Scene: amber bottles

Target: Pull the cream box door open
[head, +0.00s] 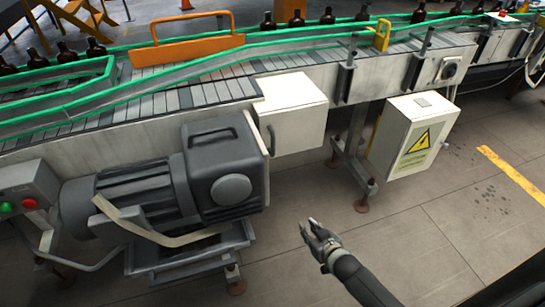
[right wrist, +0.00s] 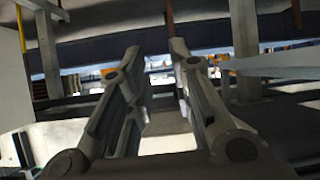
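The cream box (head: 298,128) is mounted on the side of the conveyor, right of the grey motor. A dark handle (head: 272,140) shows near its left edge, beside a thin pale panel edge. The door looks shut, though the motor partly hides that side. My right gripper (head: 309,228) is below the cream box in the picture, apart from it and touching nothing. In the right wrist view its two fingers (right wrist: 154,62) stand apart with an empty gap between them. The handle cannot be made out in the wrist view. My left gripper is not in view.
A grey motor (head: 165,190) juts out left of the box. A pale electrical cabinet (head: 413,135) with a yellow warning sign hangs to the right. A conveyor leg (head: 352,150) stands between them. The floor (head: 430,225) at front right is clear.

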